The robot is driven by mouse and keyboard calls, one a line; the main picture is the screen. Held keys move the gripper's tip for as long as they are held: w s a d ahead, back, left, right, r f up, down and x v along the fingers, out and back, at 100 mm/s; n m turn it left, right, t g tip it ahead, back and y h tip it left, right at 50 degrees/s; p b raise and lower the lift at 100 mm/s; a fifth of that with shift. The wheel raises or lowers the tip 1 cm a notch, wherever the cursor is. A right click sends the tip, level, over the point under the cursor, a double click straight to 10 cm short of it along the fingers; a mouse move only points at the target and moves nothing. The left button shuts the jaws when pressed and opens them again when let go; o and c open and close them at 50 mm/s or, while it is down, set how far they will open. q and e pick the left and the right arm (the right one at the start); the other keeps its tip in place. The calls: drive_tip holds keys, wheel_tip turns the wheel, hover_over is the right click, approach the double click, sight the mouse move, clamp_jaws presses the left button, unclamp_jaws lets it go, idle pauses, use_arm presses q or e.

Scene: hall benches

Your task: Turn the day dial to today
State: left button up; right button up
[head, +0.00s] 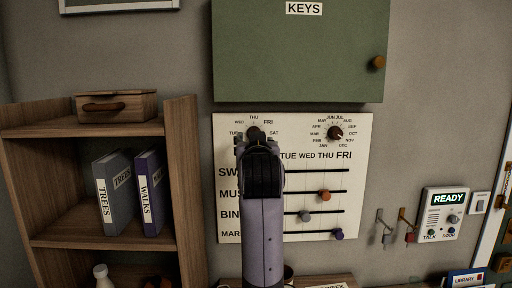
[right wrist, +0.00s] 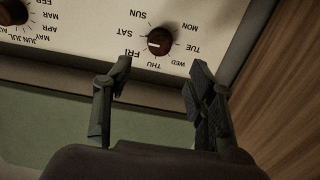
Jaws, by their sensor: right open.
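The day dial (right wrist: 159,41) is a dark brown round knob on a white board (head: 296,124), ringed by day names. The wrist view shows it upside down. Its white mark points about at FRI, which is printed larger than most of the other day names. My right gripper (right wrist: 160,72) is open and empty, its fingertips just short of the dial, with the dial lined up between them. In the head view my right gripper (head: 256,146) covers part of the dial and its labels. My left gripper is not in view.
A month dial (head: 335,133) sits to the right on the board, above sliders on black rails. A green key cabinet (head: 297,60) hangs just above. A wooden shelf (head: 95,240) with binders stands left. Hooks and a READY panel (head: 441,214) are at right.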

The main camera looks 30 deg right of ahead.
drive_tip(key=shift+v, duration=1.7)
drive_tip(key=shift+f, duration=0.1)
